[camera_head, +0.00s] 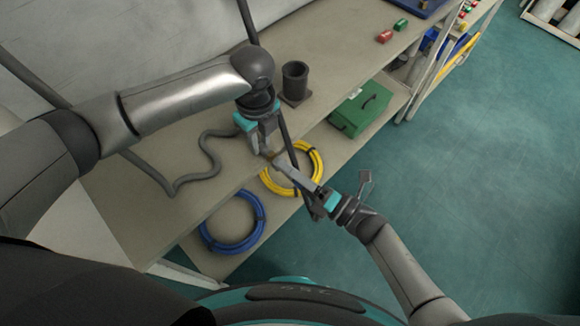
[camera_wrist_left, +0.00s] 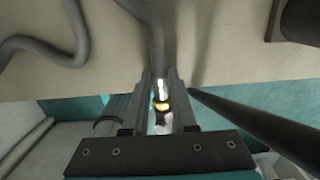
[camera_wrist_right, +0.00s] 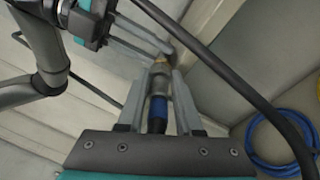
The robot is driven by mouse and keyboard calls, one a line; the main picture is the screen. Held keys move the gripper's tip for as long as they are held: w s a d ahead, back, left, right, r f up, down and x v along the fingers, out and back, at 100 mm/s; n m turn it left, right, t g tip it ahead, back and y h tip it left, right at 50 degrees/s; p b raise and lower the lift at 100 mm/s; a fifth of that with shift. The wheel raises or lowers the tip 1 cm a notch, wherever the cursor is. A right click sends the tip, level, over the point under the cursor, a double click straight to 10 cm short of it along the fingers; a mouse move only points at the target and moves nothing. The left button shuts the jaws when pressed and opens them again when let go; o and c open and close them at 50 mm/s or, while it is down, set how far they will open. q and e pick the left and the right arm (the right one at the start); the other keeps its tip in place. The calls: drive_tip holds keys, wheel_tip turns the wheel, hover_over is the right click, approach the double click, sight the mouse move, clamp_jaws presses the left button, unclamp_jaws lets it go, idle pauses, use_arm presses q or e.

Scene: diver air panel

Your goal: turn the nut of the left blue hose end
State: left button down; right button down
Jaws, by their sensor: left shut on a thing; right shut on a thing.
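My left gripper (camera_head: 265,150) is shut on the end of a grey hose (camera_head: 205,150) at the bench's front edge. In the left wrist view the grey hose (camera_wrist_left: 155,45) runs between its fingers, with a bright fitting and brass ring (camera_wrist_left: 161,100) below. My right gripper (camera_head: 280,163) is shut on a blue hose end. In the right wrist view the blue hose end (camera_wrist_right: 157,112) has a blue sleeve, a grey metal nut (camera_wrist_right: 159,82) between the fingers, and a brass tip (camera_wrist_right: 162,59) near the left gripper's fingers. Whether the two ends touch is hidden.
A black hose (camera_head: 285,135) passes close beside both grippers. A dark cup-like holder (camera_head: 295,80) stands on the bench (camera_head: 140,215). Coiled yellow (camera_head: 313,160) and blue (camera_head: 232,246) hoses and a green box (camera_head: 360,110) lie on the lower shelf.

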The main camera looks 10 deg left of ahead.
drive_tip(key=m, duration=0.4)
drive_tip(key=m+y, duration=0.1)
drive_tip(key=m, duration=0.1)
drive_tip(key=shift+d+f, duration=0.1)
drive_tip(key=shift+f, duration=0.15)
drive_tip(key=m+t, duration=0.1)
drive_tip(key=m, duration=0.4)
drive_tip(key=shift+f, duration=0.15)
drive_tip(key=shift+s+m, duration=0.1)
drive_tip(key=shift+m, duration=0.3)
drive_tip(key=c, duration=0.6)
unclamp_jaws()
drive_tip(key=v, duration=1.2)
